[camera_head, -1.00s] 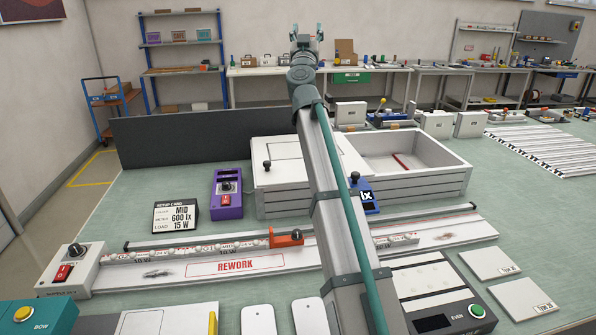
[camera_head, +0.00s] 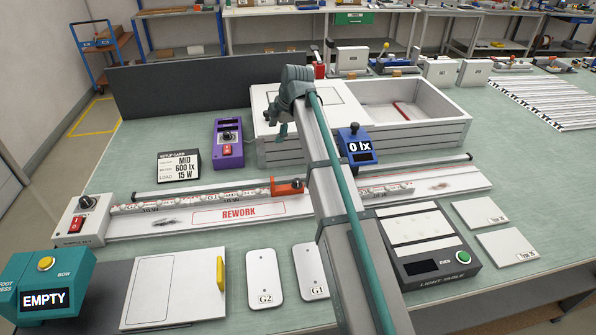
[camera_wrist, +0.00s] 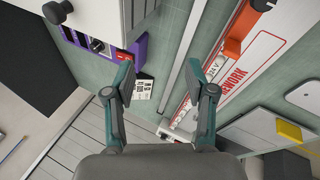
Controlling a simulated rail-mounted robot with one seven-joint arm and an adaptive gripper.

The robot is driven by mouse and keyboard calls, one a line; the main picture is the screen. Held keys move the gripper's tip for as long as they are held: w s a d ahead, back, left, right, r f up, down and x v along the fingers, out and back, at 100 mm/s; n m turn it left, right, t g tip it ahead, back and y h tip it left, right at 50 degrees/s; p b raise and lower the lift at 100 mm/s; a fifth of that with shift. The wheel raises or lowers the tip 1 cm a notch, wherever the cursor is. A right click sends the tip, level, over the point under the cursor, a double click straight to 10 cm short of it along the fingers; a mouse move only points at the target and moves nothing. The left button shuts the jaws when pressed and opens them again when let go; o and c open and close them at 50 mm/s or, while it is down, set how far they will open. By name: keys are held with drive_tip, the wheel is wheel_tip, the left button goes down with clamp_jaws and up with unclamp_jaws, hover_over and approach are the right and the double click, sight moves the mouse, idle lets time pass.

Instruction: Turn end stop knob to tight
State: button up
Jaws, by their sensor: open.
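The orange end stop (camera_head: 288,187) sits on the rail of the long white REWORK fixture, with a small black knob (camera_head: 297,183) on it. In the wrist view the orange end stop (camera_wrist: 239,32) is at the upper right, with its black knob (camera_wrist: 263,4) at the top edge. I cannot read any tight mark on it.
The white box (camera_head: 365,150) with a black knob stands behind the fixture. A purple unit (camera_head: 228,150) and setup card (camera_head: 178,166) stand to its left. A light table (camera_head: 430,265) lies in front.

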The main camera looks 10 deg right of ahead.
sight(296, 180)
drive_tip(key=s+d+f+g+h, duration=0.3)
drive_tip(key=s+d+f+g, duration=0.15)
drive_tip(key=s, duration=0.35)
wheel_tip(296, 180, down, 11)
drive_tip(key=p, duration=0.3)
drive_tip(key=shift+r, duration=0.2)
clamp_jaws()
